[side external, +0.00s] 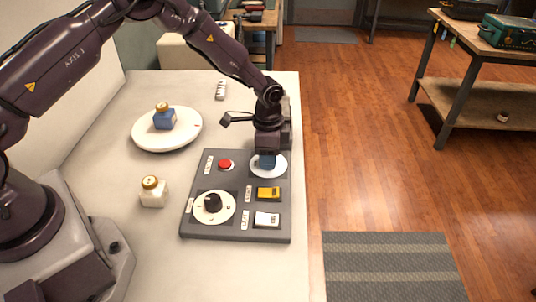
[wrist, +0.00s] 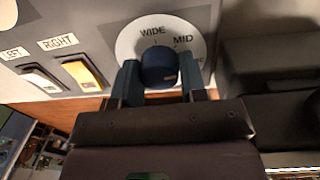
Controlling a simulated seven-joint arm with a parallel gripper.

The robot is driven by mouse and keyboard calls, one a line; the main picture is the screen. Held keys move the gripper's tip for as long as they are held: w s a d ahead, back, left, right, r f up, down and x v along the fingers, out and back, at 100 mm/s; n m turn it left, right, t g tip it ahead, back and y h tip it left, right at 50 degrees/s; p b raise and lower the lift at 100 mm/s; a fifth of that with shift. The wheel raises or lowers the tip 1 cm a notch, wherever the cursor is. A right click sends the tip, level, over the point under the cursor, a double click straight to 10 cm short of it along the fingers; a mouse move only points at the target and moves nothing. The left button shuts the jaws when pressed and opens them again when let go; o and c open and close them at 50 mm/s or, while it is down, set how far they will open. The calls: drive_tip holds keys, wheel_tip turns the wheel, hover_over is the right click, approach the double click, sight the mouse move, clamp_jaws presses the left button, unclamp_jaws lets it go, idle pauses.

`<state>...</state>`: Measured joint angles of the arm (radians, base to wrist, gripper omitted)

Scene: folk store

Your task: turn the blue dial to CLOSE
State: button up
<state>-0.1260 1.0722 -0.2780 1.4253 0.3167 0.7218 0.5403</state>
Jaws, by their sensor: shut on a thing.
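The blue dial (side external: 267,161) sits on a round white plate at the upper right of the grey control panel (side external: 228,180). My gripper (side external: 268,152) points down over it and hides most of it from the side. In the wrist view, the blue dial (wrist: 159,66) is between the two fingers of my gripper (wrist: 160,82), which is shut on it. The white dial plate (wrist: 127,45) reads WIDE and MID; a third label at the right is partly hidden behind a finger. I cannot tell which label the dial points at.
The panel also holds a red button (side external: 226,165), a black dial (side external: 212,202), a yellow switch (side external: 268,193) and a white switch (side external: 266,220). A cream jar (side external: 153,192) stands left of it. A blue jar (side external: 164,117) stands on a white round plate (side external: 150,139) behind.

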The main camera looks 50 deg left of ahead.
drive_tip(key=shift+m, duration=1.9)
drive_tip(key=o, duration=0.9)
drive_tip(key=shift+o, duration=0.2)
wheel_tip(320, 180, up, 13)
drive_tip(key=shift+w+a, duration=0.15)
drive_tip(key=shift+w, duration=0.15)
